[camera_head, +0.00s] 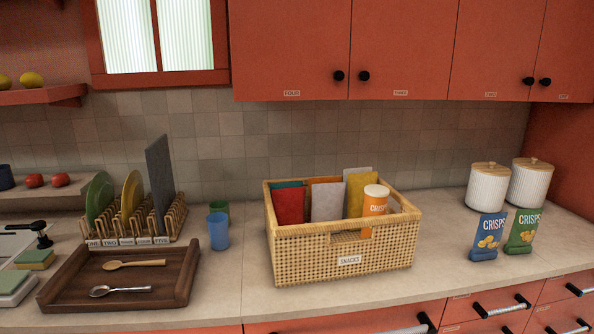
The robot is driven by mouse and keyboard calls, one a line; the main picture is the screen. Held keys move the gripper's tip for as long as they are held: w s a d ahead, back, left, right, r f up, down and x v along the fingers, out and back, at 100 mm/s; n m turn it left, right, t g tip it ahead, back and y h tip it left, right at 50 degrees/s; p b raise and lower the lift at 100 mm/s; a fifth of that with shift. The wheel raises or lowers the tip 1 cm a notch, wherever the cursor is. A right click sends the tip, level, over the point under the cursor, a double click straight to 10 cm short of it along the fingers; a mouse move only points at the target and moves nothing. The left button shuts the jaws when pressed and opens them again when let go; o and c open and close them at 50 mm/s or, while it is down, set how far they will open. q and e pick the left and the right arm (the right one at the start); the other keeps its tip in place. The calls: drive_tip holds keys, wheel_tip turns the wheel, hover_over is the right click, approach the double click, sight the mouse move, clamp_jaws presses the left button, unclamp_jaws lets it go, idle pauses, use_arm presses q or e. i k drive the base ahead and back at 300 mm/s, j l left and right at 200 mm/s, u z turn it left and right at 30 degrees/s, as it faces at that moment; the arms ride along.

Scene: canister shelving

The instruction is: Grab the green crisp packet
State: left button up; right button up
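The green crisp packet (521,232) stands upright on the counter at the right, with "CRISPS" across its top. A blue crisp packet (488,238) stands just to its left. Two white ribbed canisters with wooden lids, a left one (487,188) and a right one (530,184), stand behind the packets. Neither of my grippers is in view.
A wicker basket (345,258) labelled "SNACKS" holds several packets and an orange crisps tube (375,200). Left are two cups, a dish rack and a wooden tray (70,292) with spoons. Red cupboards (400,45) hang above. Counter between basket and packets is clear.

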sight(522, 231)
drive_tip(key=z, duration=1.3)
drive_tip(key=u, duration=0.3)
drive_tip(key=i+l+u, duration=0.1)
drive_tip(key=u, duration=0.3)
drive_tip(key=i+l+u, duration=0.1)
drive_tip(key=l+u, duration=0.15)
drive_tip(key=u, duration=0.15)
drive_tip(key=l+u, duration=0.2)
drive_tip(key=u, duration=0.2)
drive_tip(key=i+l+u, duration=0.1)
drive_tip(key=l+u, duration=0.15)
drive_tip(key=u, duration=0.15)
